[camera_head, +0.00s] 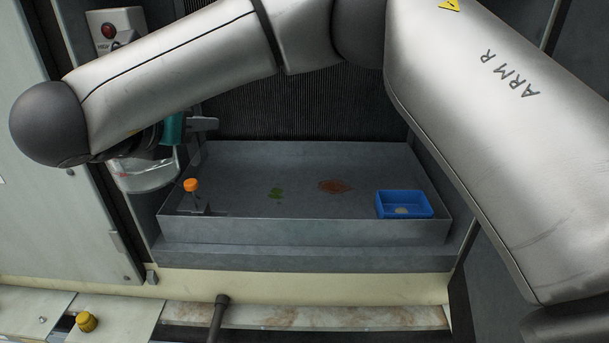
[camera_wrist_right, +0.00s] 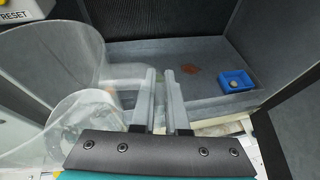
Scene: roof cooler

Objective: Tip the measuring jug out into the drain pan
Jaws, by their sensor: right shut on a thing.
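The measuring jug (camera_head: 146,178) is clear and see-through, at the left end of the drain pan, partly hidden behind my right arm. It fills the left side of the right wrist view (camera_wrist_right: 45,60). My right gripper (camera_head: 207,123) is shut on the jug; in the wrist view its two grey fingers (camera_wrist_right: 164,78) stand close together beside the clear wall. I cannot tell the jug's tilt or contents. The drain pan (camera_head: 300,232) is a wide grey tray with a green and a reddish stain on its floor. My left gripper is not in view.
A blue box (camera_head: 404,210) with a pale round thing inside sits at the pan's right end. An orange-capped item (camera_head: 191,185) stands at its left front. A control box with a red button (camera_head: 108,31) is upper left. The pan's middle is clear.

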